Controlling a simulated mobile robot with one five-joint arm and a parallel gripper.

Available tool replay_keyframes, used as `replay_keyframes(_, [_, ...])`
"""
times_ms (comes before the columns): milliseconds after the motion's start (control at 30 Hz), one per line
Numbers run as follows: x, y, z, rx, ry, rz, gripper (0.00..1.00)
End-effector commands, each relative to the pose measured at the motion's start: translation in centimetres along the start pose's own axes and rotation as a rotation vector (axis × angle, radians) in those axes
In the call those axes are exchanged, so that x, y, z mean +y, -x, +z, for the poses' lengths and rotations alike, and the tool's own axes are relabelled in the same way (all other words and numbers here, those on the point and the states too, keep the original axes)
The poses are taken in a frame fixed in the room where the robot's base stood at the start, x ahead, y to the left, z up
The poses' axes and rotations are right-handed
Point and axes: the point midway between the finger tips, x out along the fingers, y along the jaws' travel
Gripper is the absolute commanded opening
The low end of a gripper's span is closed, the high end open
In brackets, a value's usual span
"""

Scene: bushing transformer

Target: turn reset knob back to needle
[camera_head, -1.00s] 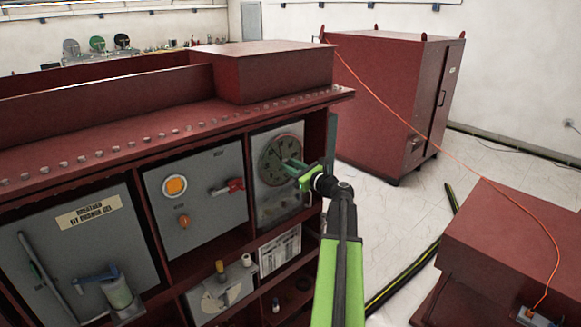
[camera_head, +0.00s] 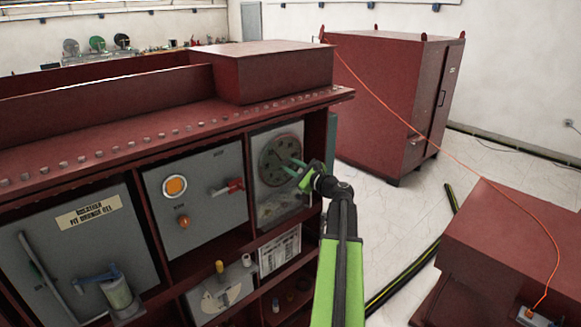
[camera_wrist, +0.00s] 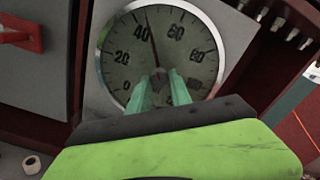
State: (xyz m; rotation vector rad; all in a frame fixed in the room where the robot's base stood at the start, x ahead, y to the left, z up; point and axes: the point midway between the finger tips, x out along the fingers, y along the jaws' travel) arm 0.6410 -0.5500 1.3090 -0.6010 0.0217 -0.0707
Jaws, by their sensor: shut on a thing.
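The round gauge (camera_head: 280,152) sits in the right bay of the red cabinet; in the wrist view, the gauge (camera_wrist: 118,72) fills the top middle. Its scale shows 0, 20, 40, 60 and 80. A dark needle (camera_wrist: 149,22) points up, slightly left, between 40 and 60. The reset knob is at the dial's middle, mostly hidden by my fingers. My gripper (camera_head: 291,166) reaches the dial from the right; in the wrist view, my green fingers (camera_wrist: 160,88) are close together at the dial's centre, shut on the knob.
Left of the gauge is a grey panel with a red handle (camera_head: 228,187) and an orange lamp (camera_head: 174,186). A white label plate (camera_head: 280,251) is below. The bay's red side wall (camera_head: 314,150) stands close right of the gauge. Open floor (camera_head: 405,205) lies further right.

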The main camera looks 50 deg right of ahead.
Motion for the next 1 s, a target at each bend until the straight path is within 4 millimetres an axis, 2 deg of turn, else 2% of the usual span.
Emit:
replay_keyframes(200, [0.1, 0.0, 0.0, 0.001, 0.001, 0.001, 0.00])
replay_keyframes(233, [0.1, 0.0, 0.0, 0.001, 0.001, 0.001, 0.27])
replay_keyframes(400, [0.0, 0.0, 0.0, 0.001, 0.000, 0.001, 0.47])
replay_keyframes(667, [0.0, 0.1, 0.0, 0.000, -0.001, 0.000, 0.47])
replay_keyframes(767, [0.1, 0.8, 0.0, 0.001, -0.001, 0.000, 0.47])
replay_keyframes(867, [0.1, 2.7, 0.0, 0.002, -0.001, -0.002, 0.47])
replay_keyframes(1000, [0.2, 6.6, 0.1, 0.002, -0.001, -0.002, 0.47])
